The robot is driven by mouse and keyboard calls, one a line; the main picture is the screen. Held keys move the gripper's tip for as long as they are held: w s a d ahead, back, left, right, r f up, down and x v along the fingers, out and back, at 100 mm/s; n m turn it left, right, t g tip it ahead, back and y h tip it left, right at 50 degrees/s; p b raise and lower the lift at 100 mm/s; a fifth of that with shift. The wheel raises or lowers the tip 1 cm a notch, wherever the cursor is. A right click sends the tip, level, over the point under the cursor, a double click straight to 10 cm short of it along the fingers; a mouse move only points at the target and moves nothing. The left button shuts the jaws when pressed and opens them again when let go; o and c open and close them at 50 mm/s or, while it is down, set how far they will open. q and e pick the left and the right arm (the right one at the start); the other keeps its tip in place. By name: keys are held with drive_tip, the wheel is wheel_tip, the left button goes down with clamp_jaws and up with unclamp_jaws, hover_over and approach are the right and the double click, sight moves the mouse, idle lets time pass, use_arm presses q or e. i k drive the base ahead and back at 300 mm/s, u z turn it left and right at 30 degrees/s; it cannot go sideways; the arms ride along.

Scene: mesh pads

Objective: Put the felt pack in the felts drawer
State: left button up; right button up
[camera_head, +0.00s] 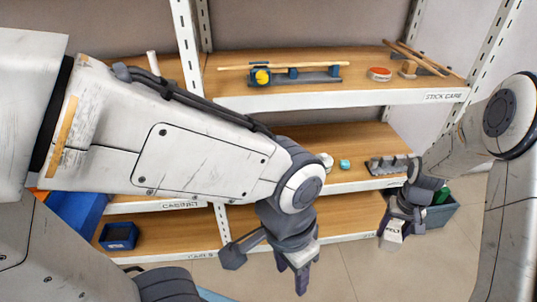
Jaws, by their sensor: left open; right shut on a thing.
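My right gripper (393,228) hangs low at the right, in front of the shelf unit. It is shut on the felt pack (392,240), a small white block with dark lettering that is partly hidden by the fingers. My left gripper (299,279) points down in front of the lower shelf, with its jaws open and nothing seen between them. I cannot make out a felts drawer. My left arm covers much of the left and middle of the view.
The top shelf (300,102), labelled stick care, holds sticks, a rack and a red-topped tin (379,73). A blue box (118,236) sits low left. A grey-green bin (441,215) stands right.

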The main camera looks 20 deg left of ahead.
sight(76, 219)
drive_tip(key=u, duration=1.75)
